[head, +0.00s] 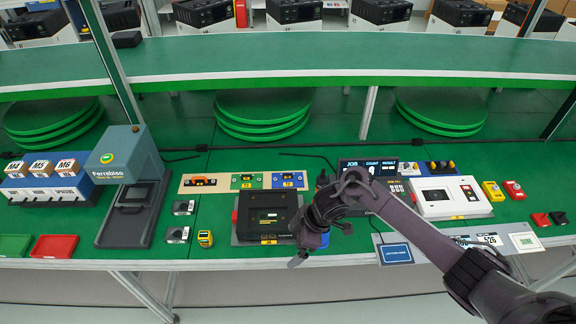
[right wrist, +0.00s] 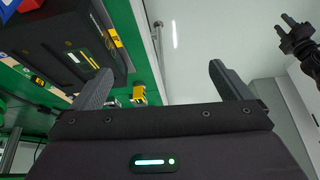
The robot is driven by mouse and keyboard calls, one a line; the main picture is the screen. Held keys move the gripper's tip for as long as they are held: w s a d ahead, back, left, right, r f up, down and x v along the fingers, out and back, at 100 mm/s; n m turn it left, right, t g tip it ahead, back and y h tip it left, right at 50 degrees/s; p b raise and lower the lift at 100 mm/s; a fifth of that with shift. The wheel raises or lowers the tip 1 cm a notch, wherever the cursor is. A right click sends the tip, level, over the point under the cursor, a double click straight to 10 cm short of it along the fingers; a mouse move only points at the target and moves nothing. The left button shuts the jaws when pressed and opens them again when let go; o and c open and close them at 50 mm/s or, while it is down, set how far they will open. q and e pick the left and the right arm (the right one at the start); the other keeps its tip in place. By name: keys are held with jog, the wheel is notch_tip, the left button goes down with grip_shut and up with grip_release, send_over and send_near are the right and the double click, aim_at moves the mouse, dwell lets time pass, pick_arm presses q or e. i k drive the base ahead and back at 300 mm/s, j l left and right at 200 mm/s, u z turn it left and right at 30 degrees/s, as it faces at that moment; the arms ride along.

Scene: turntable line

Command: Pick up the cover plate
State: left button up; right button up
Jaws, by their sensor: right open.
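A black, square, flat-topped unit (head: 268,212) sits on a grey base near the front edge, left of my right gripper. Its dark top looks like the cover plate, but I cannot tell whether it is a separate piece. In the right wrist view a dark box with yellow labels (right wrist: 68,45) fills the upper left, beside one finger. My right gripper (head: 320,245) is open and empty at the unit's right front corner, apart from any plate I can make out. Its fingers show in the right wrist view (right wrist: 160,72). A dark two-pronged shape (right wrist: 298,40), apparently my left gripper, is at far right there.
A wooden board (head: 212,188) with coloured parts lies behind the unit. A small yellow device (head: 205,238) stands to its left. A black display (head: 368,166) and a white device (head: 440,196) are to the right.

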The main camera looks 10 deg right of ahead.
aim_at(290, 179)
jog(key=i+l, duration=0.15)
jog(key=i, duration=0.25)
jog(key=i+l, duration=0.2)
jog(key=i, duration=0.2)
jog(key=i+l, duration=0.15)
jog(key=i, duration=0.25)
